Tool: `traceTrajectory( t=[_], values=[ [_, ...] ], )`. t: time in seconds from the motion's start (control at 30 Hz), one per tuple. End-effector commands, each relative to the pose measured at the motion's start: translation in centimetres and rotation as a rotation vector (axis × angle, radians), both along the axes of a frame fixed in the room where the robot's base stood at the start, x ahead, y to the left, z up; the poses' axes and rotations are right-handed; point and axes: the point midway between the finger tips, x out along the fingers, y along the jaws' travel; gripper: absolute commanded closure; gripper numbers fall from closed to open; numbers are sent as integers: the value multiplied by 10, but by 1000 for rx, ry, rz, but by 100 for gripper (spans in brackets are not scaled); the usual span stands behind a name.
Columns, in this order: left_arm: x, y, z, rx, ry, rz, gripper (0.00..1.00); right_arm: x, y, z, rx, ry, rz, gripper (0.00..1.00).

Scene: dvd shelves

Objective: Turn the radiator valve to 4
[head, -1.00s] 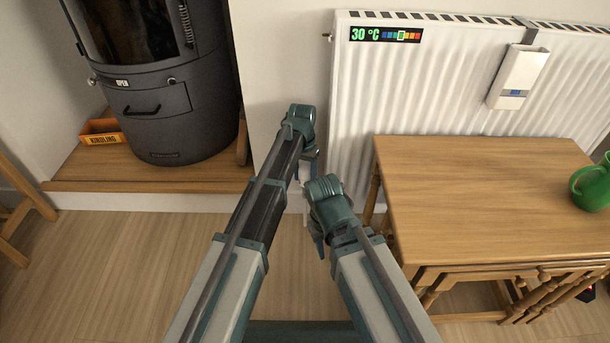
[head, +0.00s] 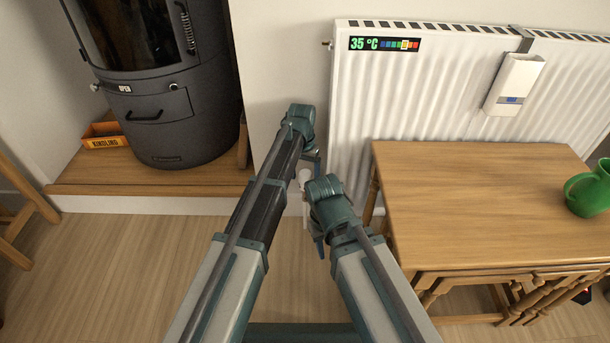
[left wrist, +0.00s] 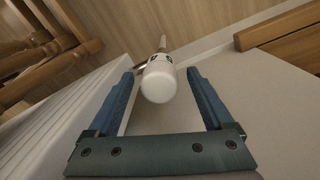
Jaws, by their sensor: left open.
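The white radiator valve (left wrist: 158,82) shows in the left wrist view, between the two blue fingertips of my left gripper (left wrist: 163,73). These fingers are open with gaps on both sides of the valve. Dark marks on its head are too small to read, so its setting is unclear. In the head view a bit of the valve (head: 306,185) shows beside the radiator's lower left, mostly hidden by my arms. The white radiator (head: 400,95) bears a temperature strip (head: 384,44) reading 35 °C. My right gripper (head: 319,244) is mostly hidden below its wrist.
A wooden nest of tables (head: 480,190) with a green jug (head: 588,190) stands in front of the radiator. A black stove (head: 160,100) and an orange kindling box (head: 103,136) are at left. A white device (head: 514,85) hangs on the radiator.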

Motion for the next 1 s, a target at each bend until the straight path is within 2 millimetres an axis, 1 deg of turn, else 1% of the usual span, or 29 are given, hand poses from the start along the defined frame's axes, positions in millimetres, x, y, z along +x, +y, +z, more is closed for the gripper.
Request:
traceTrajectory(
  t=[0.03,0.6,0.7,0.8,1.0],
  values=[
    [0,0,13,0,0,0,15,0,0,13,0,0,0,60],
    [1,3,99,0,0,0,15,-1,0,99,-1,3,0,60],
    [1,4,110,0,0,0,15,-1,0,110,-1,4,1,60],
    [2,4,117,0,0,0,15,-1,0,117,-2,5,0,60],
    [2,4,118,0,0,0,15,-1,0,118,-2,5,1,60]
  ],
)
